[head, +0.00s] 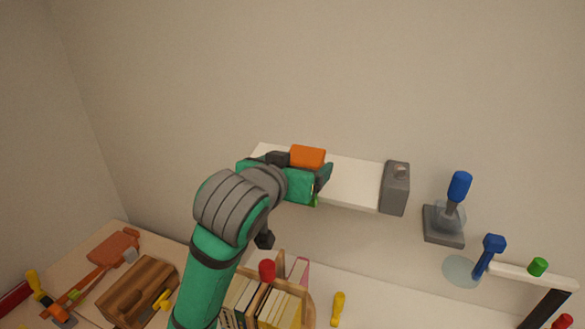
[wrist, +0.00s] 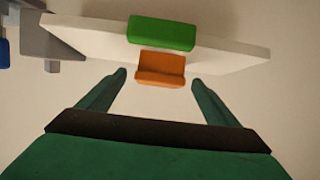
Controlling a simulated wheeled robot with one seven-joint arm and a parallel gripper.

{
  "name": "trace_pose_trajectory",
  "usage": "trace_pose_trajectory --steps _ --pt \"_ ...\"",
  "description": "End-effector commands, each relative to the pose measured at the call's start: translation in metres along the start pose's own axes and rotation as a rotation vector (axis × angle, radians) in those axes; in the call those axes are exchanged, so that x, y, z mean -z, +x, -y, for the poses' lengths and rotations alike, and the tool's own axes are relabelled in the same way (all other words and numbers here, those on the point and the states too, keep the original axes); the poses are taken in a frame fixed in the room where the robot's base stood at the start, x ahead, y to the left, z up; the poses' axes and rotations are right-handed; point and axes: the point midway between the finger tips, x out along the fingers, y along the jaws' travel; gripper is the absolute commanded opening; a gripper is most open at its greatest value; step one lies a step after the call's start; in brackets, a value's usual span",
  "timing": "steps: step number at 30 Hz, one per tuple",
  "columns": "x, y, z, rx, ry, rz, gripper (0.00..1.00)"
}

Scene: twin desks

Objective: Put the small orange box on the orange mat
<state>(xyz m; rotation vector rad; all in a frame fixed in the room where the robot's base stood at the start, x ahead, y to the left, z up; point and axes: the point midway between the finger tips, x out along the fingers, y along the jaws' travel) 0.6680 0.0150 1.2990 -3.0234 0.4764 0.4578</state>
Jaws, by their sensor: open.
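The small orange box (head: 308,157) is at the white wall shelf (head: 352,181), just above my gripper in the head view. In the wrist view the orange box (wrist: 160,68) lies between the lines of my two fingers, near the fingertips. My gripper (head: 318,185) is open, and its spread fingers also show in the wrist view (wrist: 160,77). I cannot tell whether they touch the box. A green block (wrist: 160,33) is right beside the orange box. I cannot make out an orange mat in either view.
A grey box (head: 395,188) stands at the shelf's right end. A blue-handled tool (head: 458,188) is farther right. Below are a book rack (head: 262,304), a yellow tool (head: 338,308), a wooden box (head: 138,290) and a red-orange paddle (head: 113,248).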

Motion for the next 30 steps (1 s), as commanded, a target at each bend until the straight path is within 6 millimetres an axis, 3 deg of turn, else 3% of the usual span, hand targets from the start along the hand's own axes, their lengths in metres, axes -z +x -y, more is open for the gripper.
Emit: trace_pose_trajectory --steps 9,22,23,28,30 --pt "0.000 0.041 0.000 -0.001 0.000 0.001 0.84" --pt "0.000 0.050 -0.001 -0.001 0.001 -0.001 0.84" --pt "0.000 0.050 -0.001 -0.001 0.000 -0.001 0.82" --pt "0.000 0.050 -0.001 -0.001 0.000 -0.001 0.41" --pt "0.001 0.050 -0.001 -0.001 0.001 -0.002 0.37"
